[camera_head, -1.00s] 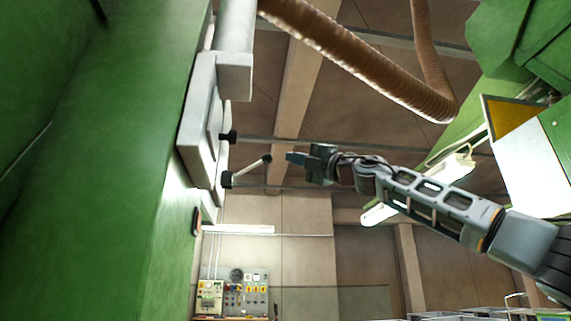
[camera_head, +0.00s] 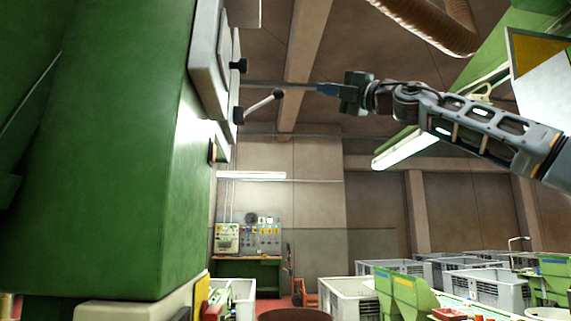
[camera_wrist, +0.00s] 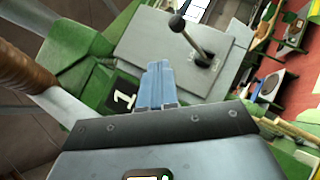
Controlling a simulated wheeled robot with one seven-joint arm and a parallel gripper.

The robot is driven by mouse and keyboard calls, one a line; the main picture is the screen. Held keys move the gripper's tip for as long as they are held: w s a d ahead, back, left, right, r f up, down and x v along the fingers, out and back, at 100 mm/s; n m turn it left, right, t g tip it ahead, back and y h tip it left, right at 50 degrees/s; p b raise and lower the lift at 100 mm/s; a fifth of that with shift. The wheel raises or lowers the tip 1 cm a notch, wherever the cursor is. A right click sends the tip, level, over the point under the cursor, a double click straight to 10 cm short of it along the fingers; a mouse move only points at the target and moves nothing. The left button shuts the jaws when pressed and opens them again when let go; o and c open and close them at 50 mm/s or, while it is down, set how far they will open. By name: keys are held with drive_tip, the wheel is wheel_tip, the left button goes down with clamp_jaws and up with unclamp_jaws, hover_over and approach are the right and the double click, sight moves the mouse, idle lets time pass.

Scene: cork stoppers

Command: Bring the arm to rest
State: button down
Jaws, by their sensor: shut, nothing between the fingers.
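My gripper (camera_head: 327,89) is raised in the upper middle of the head view, at the end of my arm reaching in from the right. Its blue fingers are together with nothing between them. They also show in the wrist view (camera_wrist: 157,85), pointing toward a grey plate on a green machine. A lever with a dark round knob (camera_head: 278,95) sticks out from the machine to the left of the fingers in the head view, with a visible gap. The same lever appears in the wrist view (camera_wrist: 192,42), above and right of the fingers.
A large green machine (camera_head: 115,170) fills the left side. A brown hose (camera_head: 425,22) hangs at the top. Grey crates (camera_head: 486,288) stand at lower right. A tool board (camera_head: 262,238) is on the far wall. Open air lies below my arm.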

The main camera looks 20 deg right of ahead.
drive_tip(key=w+a+f+m+t+y, duration=0.1)
drive_tip(key=a+f+m, duration=0.15)
drive_tip(key=f, duration=0.75)
drive_tip(key=a+f+m+t, duration=0.15)
drive_tip(key=f+m, duration=0.25)
drive_tip(key=f, duration=0.6)
drive_tip(key=w+a+f+m+y, duration=0.15)
drive_tip(key=f+m, duration=0.25)
drive_tip(key=f, duration=0.7)
drive_tip(key=s+a+f+m+t+h, duration=0.1)
drive_tip(key=s+a+f+m+h, duration=0.3)
drive_tip(key=f, duration=0.5)
drive_tip(key=s+a+f+m+t+h, duration=0.1)
drive_tip(key=s+f+m+h, duration=0.4)
drive_tip(key=f, duration=0.5)
drive_tip(key=s+a+f+m+t+h, duration=0.1)
drive_tip(key=s+a+f+m+h, duration=0.25)
drive_tip(key=f+m, duration=0.4)
drive_tip(key=s+a+f+m+g+h, duration=0.25)
drive_tip(key=s+f+g, duration=0.25)
drive_tip(key=s+f, duration=1.6)
drive_tip(key=s+d+g, duration=0.1)
drive_tip(key=s+g, duration=0.1)
drive_tip(key=s, duration=1)
drive_tip(key=s+d+g, duration=0.2)
drive_tip(key=s+g, duration=0.1)
drive_tip(key=s, duration=0.9)
drive_tip(key=shift+s+d+r, duration=0.25)
drive_tip(key=shift+r, duration=0.15)
